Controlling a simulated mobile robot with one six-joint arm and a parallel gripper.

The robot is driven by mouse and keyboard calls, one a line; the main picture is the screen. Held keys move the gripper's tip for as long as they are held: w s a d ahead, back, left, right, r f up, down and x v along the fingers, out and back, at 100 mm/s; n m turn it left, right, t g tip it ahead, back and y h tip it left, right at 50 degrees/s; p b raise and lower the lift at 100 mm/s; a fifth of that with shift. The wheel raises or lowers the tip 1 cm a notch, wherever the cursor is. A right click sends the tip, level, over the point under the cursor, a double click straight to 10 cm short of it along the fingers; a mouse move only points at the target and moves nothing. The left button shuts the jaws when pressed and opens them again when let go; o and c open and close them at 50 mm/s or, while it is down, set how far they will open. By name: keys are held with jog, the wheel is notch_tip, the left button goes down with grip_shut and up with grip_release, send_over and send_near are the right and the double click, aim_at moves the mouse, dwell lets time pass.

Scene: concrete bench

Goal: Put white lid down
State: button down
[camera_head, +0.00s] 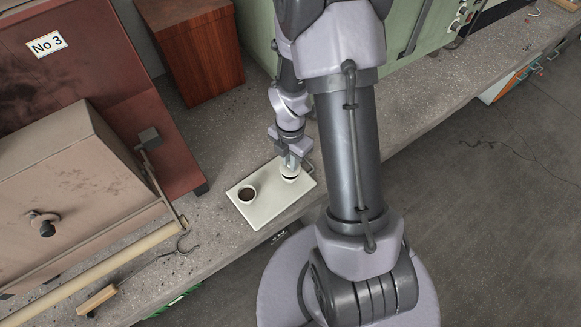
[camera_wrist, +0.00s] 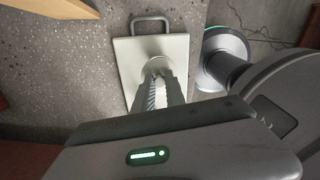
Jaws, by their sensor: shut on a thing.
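A pale rectangular tray (camera_head: 264,212) lies on the concrete bench; it also shows in the wrist view (camera_wrist: 125,50) with a grey handle. My gripper (camera_head: 291,164) points down over the tray's right part. It is shut on the white lid (camera_head: 290,170), a small pale piece between the fingertips. Just below it is a white cup (camera_head: 290,180) with a dark inside, partly hidden. I cannot tell whether lid and cup touch. In the wrist view my gripper (camera_wrist: 157,92) covers most of the round white lid (camera_wrist: 157,64).
An open white cup (camera_head: 247,195) with dark contents stands on the tray's left part. A rusty red cabinet (camera_head: 85,50) and a beige box (camera_head: 70,190) stand left. A wooden box (camera_head: 195,50) is behind. The bench's front edge runs close to the tray.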

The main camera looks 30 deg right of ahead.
jog(key=shift+f+b, duration=0.5)
jog(key=shift+f, duration=0.85)
jog(key=c, duration=1.4)
grip_release()
